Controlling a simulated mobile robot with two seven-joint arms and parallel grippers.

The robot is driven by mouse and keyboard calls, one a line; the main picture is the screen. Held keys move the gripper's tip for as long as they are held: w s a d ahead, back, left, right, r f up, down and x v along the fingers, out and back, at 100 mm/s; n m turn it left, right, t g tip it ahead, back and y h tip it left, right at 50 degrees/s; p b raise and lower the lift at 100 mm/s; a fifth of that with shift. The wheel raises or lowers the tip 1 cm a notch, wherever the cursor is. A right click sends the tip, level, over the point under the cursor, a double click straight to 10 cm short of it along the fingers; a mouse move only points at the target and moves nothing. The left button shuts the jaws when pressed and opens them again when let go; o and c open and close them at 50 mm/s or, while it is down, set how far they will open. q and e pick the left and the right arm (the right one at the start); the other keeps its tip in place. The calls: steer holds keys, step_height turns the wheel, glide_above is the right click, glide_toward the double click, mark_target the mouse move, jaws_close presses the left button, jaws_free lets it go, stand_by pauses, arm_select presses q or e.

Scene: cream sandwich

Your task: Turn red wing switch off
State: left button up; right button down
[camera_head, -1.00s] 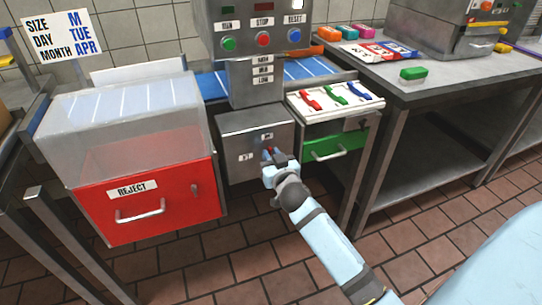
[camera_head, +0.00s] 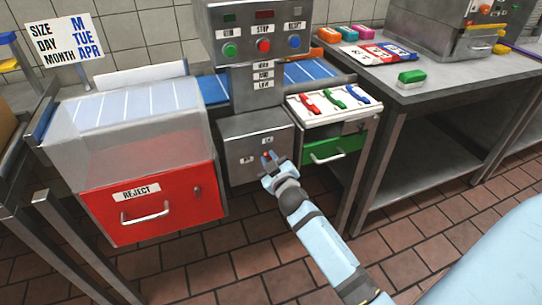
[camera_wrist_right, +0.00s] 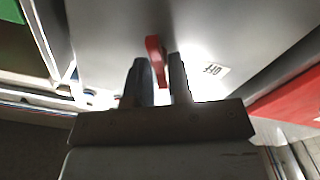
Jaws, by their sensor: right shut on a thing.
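The red wing switch (camera_wrist_right: 156,60) sits on the front of the grey metal box (camera_head: 232,139) below the button column. In the right wrist view it stands between the two fingers of my right gripper (camera_wrist_right: 160,80), which is shut on it. In the head view this gripper (camera_head: 268,160) covers most of the switch, and only a bit of red shows. An OFF label (camera_wrist_right: 215,70) lies right of the fingers in the wrist view. A second small label (camera_head: 268,141) sits above the gripper in the head view. My left gripper is not in view.
A red REJECT bin (camera_head: 150,205) with a handle stands left of the box. A green drawer (camera_head: 335,149) and a white panel with coloured switches (camera_head: 306,116) are to the right. Green, red and blue buttons (camera_head: 263,45) are above. The tiled floor in front is clear.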

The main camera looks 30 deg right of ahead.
steer(key=n+p, duration=0.1)
steer(key=n, duration=0.5)
steer(key=shift+a+p, duration=0.1)
steer(key=shift+p, duration=0.25)
steer(key=n, duration=0.5)
steer(key=shift+w+f+n+p, duration=0.1)
steer(key=shift+n+p, duration=0.25)
steer(key=shift+n, duration=0.05)
steer(key=c, duration=1.2)
jaws_free()
steer(key=shift+f, duration=0.1)
